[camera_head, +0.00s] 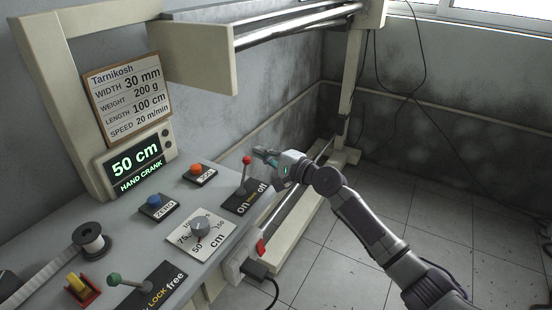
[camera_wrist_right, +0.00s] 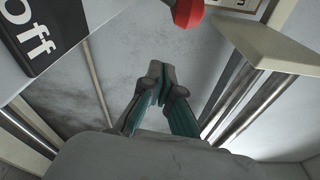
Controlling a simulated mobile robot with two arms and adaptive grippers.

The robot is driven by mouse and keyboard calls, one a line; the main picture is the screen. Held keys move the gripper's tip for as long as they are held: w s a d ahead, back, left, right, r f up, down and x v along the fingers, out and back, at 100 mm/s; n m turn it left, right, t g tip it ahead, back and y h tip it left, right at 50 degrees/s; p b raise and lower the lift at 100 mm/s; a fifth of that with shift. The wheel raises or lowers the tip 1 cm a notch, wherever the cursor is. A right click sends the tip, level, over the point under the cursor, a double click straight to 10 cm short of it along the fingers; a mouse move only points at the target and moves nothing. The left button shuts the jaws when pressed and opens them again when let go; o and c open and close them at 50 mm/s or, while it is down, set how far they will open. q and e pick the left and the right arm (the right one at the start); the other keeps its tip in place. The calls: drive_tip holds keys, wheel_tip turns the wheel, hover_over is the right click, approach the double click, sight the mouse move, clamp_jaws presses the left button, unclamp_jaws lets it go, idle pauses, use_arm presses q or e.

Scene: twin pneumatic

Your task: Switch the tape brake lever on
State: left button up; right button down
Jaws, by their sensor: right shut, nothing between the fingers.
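A lever with a red knob (camera_head: 247,160) stands on the grey console, behind a black plate (camera_head: 250,196) marked "on" at its left and "off" at its right. The small label between these words is too small to read. The lever leans slightly toward the right, the "off" side. My right gripper (camera_head: 262,152) is shut and empty, just to the right of the red knob and apart from it. In the right wrist view the shut fingertips (camera_wrist_right: 160,70) point ahead, with the red knob (camera_wrist_right: 188,12) at the top edge and the "off" lettering (camera_wrist_right: 35,35) at the left. My left gripper is out of view.
The console also carries an orange button (camera_head: 197,170), a blue button (camera_head: 155,202), a dial (camera_head: 200,228), a green-knobbed lever (camera_head: 115,279) marked "LOCK" and "free", and a tape spool (camera_head: 90,239). A beige frame with metal rollers (camera_head: 290,27) stands behind. The floor at right is clear.

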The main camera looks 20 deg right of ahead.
sight(245, 171)
drive_tip(key=s+a+p, duration=0.1)
drive_tip(key=s+a+r+p, duration=0.1)
drive_tip(key=shift+s, duration=0.4)
drive_tip(key=shift+s+a, duration=0.15)
drive_tip(key=shift+s, duration=0.05)
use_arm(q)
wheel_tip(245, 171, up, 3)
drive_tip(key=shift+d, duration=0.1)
use_arm(e)
drive_tip(key=shift+f, duration=0.15)
